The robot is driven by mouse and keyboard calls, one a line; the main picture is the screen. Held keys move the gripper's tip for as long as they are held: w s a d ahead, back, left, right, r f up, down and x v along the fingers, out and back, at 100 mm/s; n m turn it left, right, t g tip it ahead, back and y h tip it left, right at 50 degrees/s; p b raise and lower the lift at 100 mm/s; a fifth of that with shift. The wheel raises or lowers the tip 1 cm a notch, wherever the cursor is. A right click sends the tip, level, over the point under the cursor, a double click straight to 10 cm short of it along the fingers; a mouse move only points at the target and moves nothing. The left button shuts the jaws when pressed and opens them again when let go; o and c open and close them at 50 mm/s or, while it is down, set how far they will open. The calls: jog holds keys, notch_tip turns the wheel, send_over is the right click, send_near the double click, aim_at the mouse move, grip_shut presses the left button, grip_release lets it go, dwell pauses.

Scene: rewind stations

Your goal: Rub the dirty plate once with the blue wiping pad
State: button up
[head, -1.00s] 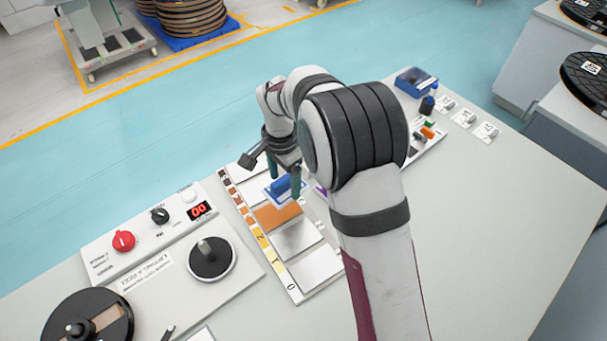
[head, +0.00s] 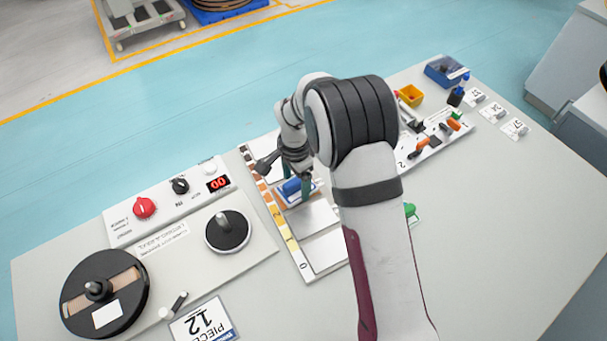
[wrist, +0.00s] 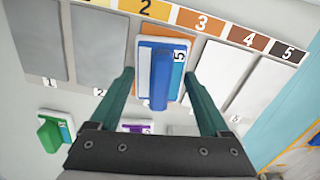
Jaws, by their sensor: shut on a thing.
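The blue wiping pad (wrist: 161,80) has a blue handle and a pale base with a label reading 5. My gripper (wrist: 159,76) is shut on it, with a finger on each side of the handle. The pad lies over the dirty orange-brown plate (wrist: 165,27), whose rim shows around the base in the wrist view, below the numbers 2 and 3. I cannot tell how firmly the pad touches it. In the head view, my gripper (head: 295,181) and the pad (head: 290,188) are at the plate row, partly hidden by my arm.
Clean pale plates (wrist: 100,50) lie on both sides along the numbered scale. A green-handled pad (wrist: 50,136) and a purple one (wrist: 136,126) lie beside the row. A control panel with a red knob (head: 144,207) and a black reel (head: 77,275) stand at left.

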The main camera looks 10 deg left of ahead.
jog(key=shift+s+a, duration=0.8)
jog(key=shift+a, duration=0.15)
jog(key=shift+w+d, duration=0.75)
jog(key=shift+d, duration=0.2)
jog(key=shift+w+d, duration=0.75)
jog(key=shift+d, duration=0.15)
jog(key=shift+s+a, duration=0.75)
jog(key=shift+a, duration=0.2)
jog(key=shift+s+a, duration=0.75)
jog(key=shift+a, duration=0.15)
jog(key=shift+a+r, duration=0.1)
jog(key=shift+r, duration=4)
